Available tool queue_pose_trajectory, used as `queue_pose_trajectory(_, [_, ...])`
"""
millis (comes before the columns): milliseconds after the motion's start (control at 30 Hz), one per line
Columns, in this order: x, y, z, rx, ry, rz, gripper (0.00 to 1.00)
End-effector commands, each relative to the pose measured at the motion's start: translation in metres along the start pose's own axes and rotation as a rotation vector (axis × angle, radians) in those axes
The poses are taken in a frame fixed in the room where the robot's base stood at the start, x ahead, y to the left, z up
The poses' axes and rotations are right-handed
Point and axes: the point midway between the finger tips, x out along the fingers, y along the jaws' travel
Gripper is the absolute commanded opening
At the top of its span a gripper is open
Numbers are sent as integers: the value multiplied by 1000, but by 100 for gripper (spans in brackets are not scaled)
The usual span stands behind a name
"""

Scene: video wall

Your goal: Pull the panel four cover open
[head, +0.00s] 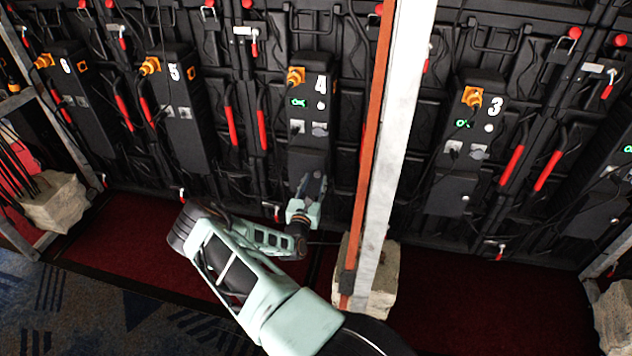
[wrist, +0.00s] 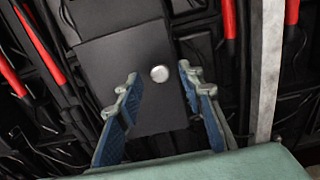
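Panel four (head: 320,108) is a black box marked "4" on the wall, with an orange plug and a lit green "OK". Its lower cover (head: 307,160) is a dark plate that looks shut. In the wrist view the cover (wrist: 122,62) carries a round silver knob (wrist: 159,74). My gripper (head: 314,180) is at the lower part of panel four and hides the knob in the head view. In the wrist view my gripper (wrist: 158,84) is open, one finger each side of the knob; I see no contact with it.
A pale upright post with an orange strip (head: 396,130) stands just right of panel four, on a stone block (head: 383,280). Red-handled levers (head: 262,130) flank the panel. Panel five (head: 186,100) is to the left, panel three (head: 478,125) beyond the post.

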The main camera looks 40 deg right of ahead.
Motion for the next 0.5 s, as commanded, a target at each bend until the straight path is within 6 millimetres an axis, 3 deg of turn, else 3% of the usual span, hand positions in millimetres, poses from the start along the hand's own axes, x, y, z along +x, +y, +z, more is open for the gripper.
queue_pose_trajectory(200, [21,0,-1,2,0,-1,35])
queue_pose_trajectory(500, [24,0,0,1,0,0,35])
